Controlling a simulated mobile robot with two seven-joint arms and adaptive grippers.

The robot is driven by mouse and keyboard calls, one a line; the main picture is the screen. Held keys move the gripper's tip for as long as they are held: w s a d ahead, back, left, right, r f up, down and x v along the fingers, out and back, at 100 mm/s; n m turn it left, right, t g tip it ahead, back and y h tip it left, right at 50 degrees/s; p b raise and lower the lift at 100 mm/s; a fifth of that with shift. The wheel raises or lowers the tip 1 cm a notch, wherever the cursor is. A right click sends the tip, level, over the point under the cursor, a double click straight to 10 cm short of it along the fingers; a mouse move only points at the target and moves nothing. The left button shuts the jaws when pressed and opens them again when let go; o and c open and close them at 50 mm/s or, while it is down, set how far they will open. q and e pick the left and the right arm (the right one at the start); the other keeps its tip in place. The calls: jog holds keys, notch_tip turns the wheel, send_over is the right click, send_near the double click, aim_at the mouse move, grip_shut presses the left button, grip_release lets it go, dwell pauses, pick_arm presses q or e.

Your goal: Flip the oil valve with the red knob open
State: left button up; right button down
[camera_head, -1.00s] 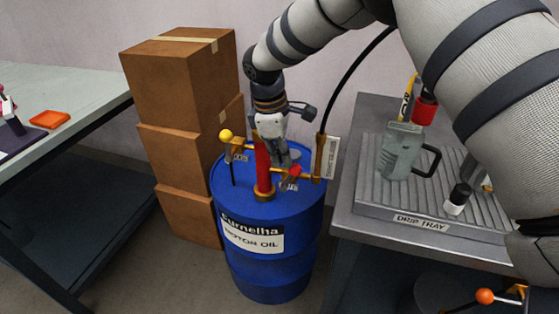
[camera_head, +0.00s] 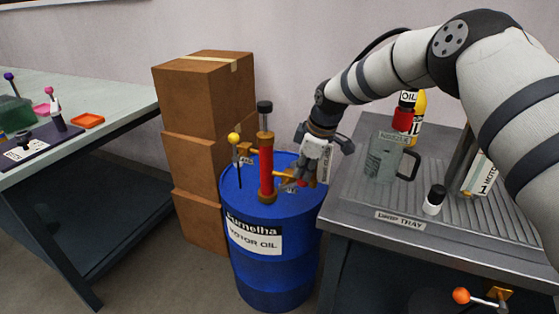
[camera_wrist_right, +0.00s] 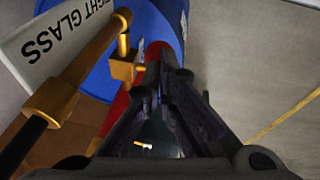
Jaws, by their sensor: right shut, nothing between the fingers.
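The oil valve is the brass fitting on the right of the red pump (camera_head: 266,165) on the blue oil drum (camera_head: 255,268). A small red part (camera_head: 302,182), apparently its knob, shows at the fitting's outer end. My right gripper (camera_head: 308,178) is shut and empty, pointing down beside this red part. I cannot tell whether they touch. In the right wrist view the shut fingers (camera_wrist_right: 163,65) hide part of the valve, and red shows behind and beside them. The brass fitting (camera_wrist_right: 122,68) is left of the fingers there. My left gripper is out of view.
A yellow-knobbed valve (camera_head: 234,138) is on the pump's left. A drip tray (camera_head: 400,224) with a grey jug (camera_head: 383,160) is to the right. Stacked boxes (camera_head: 195,100) stand behind left.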

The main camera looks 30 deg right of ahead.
jog(key=shift+s+d+f, duration=0.2)
jog(key=shift+d+f, duration=0.05)
jog(key=shift+d, duration=0.1)
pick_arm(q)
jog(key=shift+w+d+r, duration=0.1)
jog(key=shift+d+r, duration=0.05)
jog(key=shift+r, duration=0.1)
pick_arm(e)
jog(key=shift+s+d+f, duration=0.3)
jog(key=shift+s+f, duration=0.15)
jog(key=shift+f, duration=0.15)
jog(key=shift+s+d+f, duration=0.3)
jog(key=shift+s+f, duration=0.05)
jog(key=shift+f, duration=0.3)
jog(key=shift+w+a, duration=0.1)
jog(key=shift+w, duration=0.05)
jog(key=shift+w+a+f, duration=0.15)
jog(key=shift+w+a, duration=0.3)
jog(key=shift+w, duration=0.05)
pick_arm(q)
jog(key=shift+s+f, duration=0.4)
